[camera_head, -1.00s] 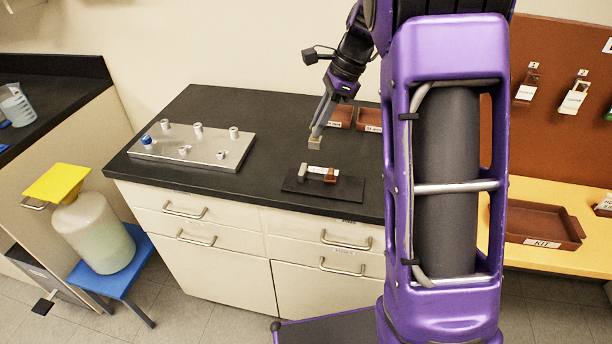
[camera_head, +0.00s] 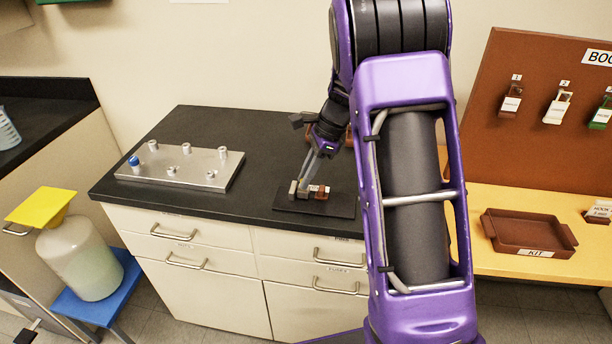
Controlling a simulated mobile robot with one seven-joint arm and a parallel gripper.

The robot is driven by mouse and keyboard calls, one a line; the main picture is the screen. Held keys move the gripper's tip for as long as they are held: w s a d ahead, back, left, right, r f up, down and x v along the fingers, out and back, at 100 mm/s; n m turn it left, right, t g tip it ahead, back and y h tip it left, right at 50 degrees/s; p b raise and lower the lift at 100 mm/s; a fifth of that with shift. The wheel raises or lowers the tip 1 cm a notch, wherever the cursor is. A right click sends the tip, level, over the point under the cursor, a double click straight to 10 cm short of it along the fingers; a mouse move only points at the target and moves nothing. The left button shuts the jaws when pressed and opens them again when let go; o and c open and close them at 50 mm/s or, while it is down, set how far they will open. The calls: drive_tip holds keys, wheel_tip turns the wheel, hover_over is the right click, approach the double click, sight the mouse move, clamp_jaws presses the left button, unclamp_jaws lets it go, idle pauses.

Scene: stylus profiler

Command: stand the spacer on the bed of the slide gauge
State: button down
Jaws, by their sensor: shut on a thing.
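The slide gauge (camera_head: 322,194) lies on a dark base plate (camera_head: 330,209) near the front edge of the black bench. It has a grey upright block (camera_head: 293,188) at its left end, a white label and a red-brown block at its right. My gripper (camera_head: 304,184) points down over the left part of the gauge. It is shut on a small grey-tan block, the spacer (camera_head: 303,191), held low beside the grey upright block. The spacer is tiny here, and I cannot tell whether it touches the bed.
A metal plate (camera_head: 205,178) with several pegs, one blue-topped, lies to the left on the bench. Red-brown trays stand behind my arm, partly hidden. A KIT tray (camera_head: 505,233) sits on the yellow bench to the right. The bench between plate and gauge is clear.

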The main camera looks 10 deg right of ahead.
drive_tip(key=shift+f, duration=0.1)
drive_tip(key=c, duration=0.8)
unclamp_jaws()
drive_tip(key=shift+c, duration=0.2)
drive_tip(key=shift+r, duration=0.25)
drive_tip(key=p+v, duration=0.1)
drive_tip(key=v, duration=1.1)
